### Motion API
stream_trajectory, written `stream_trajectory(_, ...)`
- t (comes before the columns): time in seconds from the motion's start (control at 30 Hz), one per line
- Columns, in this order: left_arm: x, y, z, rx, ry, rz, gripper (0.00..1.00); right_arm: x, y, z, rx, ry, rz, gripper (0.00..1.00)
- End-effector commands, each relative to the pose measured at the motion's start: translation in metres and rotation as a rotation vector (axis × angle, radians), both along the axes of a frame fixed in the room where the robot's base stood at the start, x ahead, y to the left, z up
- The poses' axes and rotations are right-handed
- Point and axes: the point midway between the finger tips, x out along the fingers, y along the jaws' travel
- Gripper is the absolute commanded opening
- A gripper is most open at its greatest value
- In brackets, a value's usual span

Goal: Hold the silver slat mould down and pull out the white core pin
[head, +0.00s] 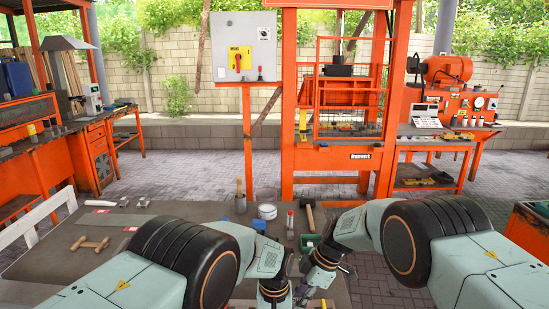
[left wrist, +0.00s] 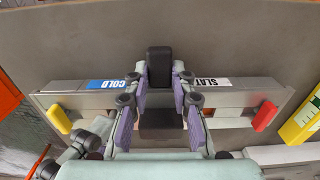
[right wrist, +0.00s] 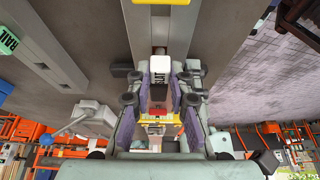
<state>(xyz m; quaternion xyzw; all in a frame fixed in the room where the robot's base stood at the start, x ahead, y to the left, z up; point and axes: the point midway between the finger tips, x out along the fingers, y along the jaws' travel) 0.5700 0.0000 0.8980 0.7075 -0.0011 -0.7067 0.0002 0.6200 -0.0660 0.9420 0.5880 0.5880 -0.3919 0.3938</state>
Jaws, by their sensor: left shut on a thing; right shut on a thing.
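The silver slat mould (left wrist: 80,98) lies across the left wrist view, with a blue COLD label and a white SLAT label. My left gripper (left wrist: 160,92) is shut on the black block at the mould's middle. In the right wrist view the mould (right wrist: 182,40) runs up the picture. My right gripper (right wrist: 160,88) is shut on the white core pin (right wrist: 160,64) at the mould's near end. How far the pin sits inside cannot be told. In the head view my left gripper (head: 275,295) and right gripper (head: 325,258) are close together, and my arms hide the mould.
The grey table (head: 60,262) carries a wooden handle piece (head: 90,244), a white tub (head: 267,211), a mallet (head: 309,214) and a green box (head: 310,242). A RAIL-labelled mould (right wrist: 45,45) lies at left in the right wrist view. The table's edge is close on the right.

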Motion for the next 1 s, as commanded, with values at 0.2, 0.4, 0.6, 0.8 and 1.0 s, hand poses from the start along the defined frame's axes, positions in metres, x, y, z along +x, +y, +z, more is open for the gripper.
stream_trajectory(0.2,-0.003,0.000,-0.002,0.002,0.007,0.000,0.00,0.000,0.000,0.005,0.000,0.000,0.000,0.00)
stream_trajectory(0.4,-0.003,0.000,-0.002,0.002,0.007,-0.001,0.00,0.000,0.000,0.009,0.000,0.001,0.000,0.00)
stream_trajectory(0.6,-0.003,0.000,-0.002,0.002,0.008,-0.001,0.00,0.000,0.000,0.013,0.000,0.000,0.000,0.00)
stream_trajectory(0.8,-0.003,0.000,-0.003,0.002,0.008,-0.001,0.00,0.000,0.000,0.017,0.000,0.000,0.000,0.00)
stream_trajectory(1.0,-0.003,0.000,-0.003,0.002,0.009,-0.001,0.00,0.000,0.000,0.022,0.000,0.000,0.000,0.00)
